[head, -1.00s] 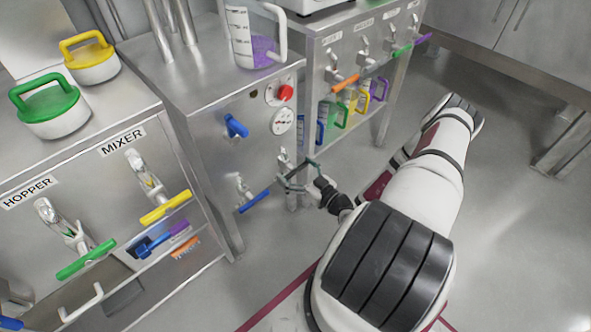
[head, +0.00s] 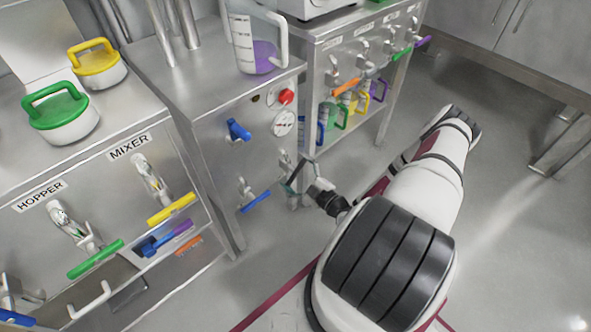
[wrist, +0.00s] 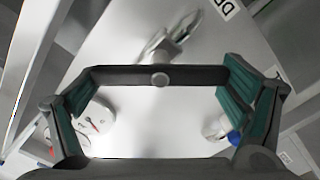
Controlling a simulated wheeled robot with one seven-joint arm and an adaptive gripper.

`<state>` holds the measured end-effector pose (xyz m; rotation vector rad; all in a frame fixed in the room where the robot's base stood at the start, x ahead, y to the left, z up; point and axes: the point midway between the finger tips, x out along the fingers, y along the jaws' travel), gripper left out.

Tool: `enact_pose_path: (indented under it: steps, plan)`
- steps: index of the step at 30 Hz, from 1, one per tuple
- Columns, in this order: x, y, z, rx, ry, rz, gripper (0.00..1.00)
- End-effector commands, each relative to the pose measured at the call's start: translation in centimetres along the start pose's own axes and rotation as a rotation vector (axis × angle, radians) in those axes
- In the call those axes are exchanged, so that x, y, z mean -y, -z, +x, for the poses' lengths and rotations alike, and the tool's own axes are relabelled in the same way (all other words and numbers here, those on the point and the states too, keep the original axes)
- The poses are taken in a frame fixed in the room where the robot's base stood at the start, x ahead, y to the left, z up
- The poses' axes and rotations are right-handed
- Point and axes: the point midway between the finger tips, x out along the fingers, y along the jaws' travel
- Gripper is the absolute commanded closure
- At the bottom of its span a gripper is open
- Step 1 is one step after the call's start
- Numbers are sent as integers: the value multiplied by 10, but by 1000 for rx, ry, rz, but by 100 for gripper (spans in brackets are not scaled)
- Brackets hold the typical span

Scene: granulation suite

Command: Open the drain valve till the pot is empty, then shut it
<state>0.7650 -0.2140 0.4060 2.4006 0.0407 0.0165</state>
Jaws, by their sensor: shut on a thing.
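My gripper (head: 297,181) is at the lower right of the middle steel cabinet's front panel. In the wrist view its green-padded fingers (wrist: 160,95) stand wide apart, shut on the two ends of a dark bar handle (wrist: 120,76). The handle has a round silver hub at its middle. A silver valve body (wrist: 160,48) shows beyond it. A label starting with "DR" (wrist: 222,8) is partly in view on the panel. In the head view the handle is hard to make out. I cannot see a pot for certain, nor any flow.
A clear jug (head: 255,40) with purple contents stands on the middle cabinet. Its panel carries a blue lever (head: 238,129), a red button (head: 286,96), a dial gauge (head: 284,123) and a lower blue-handled valve (head: 256,201).

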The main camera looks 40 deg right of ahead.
Motion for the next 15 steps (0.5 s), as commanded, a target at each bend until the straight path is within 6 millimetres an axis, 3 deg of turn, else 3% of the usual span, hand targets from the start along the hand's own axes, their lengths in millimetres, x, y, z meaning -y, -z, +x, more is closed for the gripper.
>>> enact_pose_path:
  steps: [15]
  plan:
    - [3,-1,0,2,1,-483,37]
